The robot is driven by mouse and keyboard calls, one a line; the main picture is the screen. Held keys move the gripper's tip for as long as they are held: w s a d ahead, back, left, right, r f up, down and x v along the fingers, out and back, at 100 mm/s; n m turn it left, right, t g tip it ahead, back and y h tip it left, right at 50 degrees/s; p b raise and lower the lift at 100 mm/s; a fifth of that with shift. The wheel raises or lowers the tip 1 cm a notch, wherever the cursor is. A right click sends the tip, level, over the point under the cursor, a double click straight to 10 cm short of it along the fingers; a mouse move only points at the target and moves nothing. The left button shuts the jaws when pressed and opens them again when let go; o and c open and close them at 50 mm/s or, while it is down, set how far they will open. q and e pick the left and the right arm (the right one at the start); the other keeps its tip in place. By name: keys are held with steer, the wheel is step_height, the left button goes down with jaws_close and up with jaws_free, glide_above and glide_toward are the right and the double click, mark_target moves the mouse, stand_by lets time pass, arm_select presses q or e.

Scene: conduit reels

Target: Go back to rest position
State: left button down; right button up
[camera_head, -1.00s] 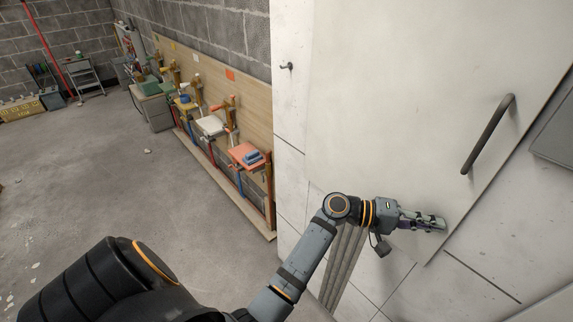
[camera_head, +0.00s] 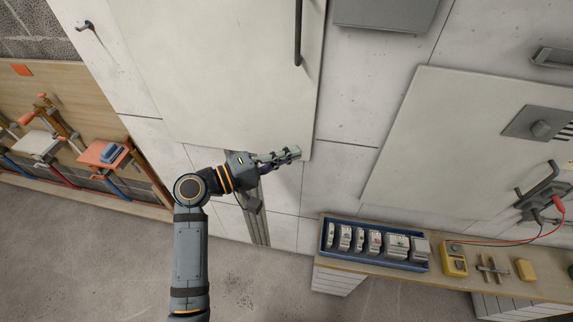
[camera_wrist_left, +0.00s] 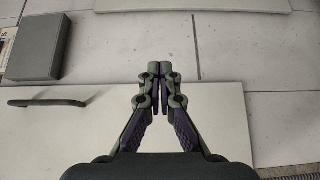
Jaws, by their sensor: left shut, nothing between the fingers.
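My left gripper (camera_head: 291,155) is shut and empty in the head view, in front of the lower right corner of a large white door panel (camera_head: 220,70). In the left wrist view its two fingers (camera_wrist_left: 160,75) meet at the tips with nothing between them. I cannot tell from these views whether the fingertips touch the panel. My left arm comes up from the bottom of the head view, bent at the elbow. My right gripper is not in view.
A dark bar handle (camera_head: 298,35) is on the panel. At the lower right, a bench (camera_head: 350,264) holds a blue tray (camera_head: 325,240) of modules and a yellow meter (camera_head: 453,258). Another white panel (camera_head: 430,150) is at right. Clamps on a wooden board (camera_head: 90,95) stand left. The floor is clear.

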arm_select(q)
steer(key=s+a+f+n+g+y, duration=0.1)
steer(key=s+a+f+y, duration=0.2)
steer(key=f, duration=1.1)
steer(key=a+f+y, duration=0.4)
steer(key=f, duration=0.9)
steer(key=s+a+f+n+g+y, duration=0.1)
steer(key=s+a+f+y, duration=0.2)
steer(key=f, duration=1.1)
steer(key=s+a+f+m+g+y, duration=0.35)
steer(key=s+a+f, duration=0.55)
steer(key=s+f, duration=0.5)
steer(key=s+a+f+m+y, duration=0.1)
steer(key=s+a+f, duration=0.3)
steer(key=s, duration=0.5)
steer(key=s+a+f+m+g+y, duration=0.1)
steer(key=s+a+f+m+y, duration=0.1)
steer(key=s, duration=0.7)
steer(key=a+f+m, duration=0.1)
steer(key=a+f, duration=0.1)
steer(key=a, duration=0.1)
steer(key=shift+s+f, duration=0.25)
steer(key=shift+s, duration=0.05)
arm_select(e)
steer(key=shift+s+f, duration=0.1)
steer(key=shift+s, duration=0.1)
arm_select(q)
steer(key=shift+m+g, duration=0.25)
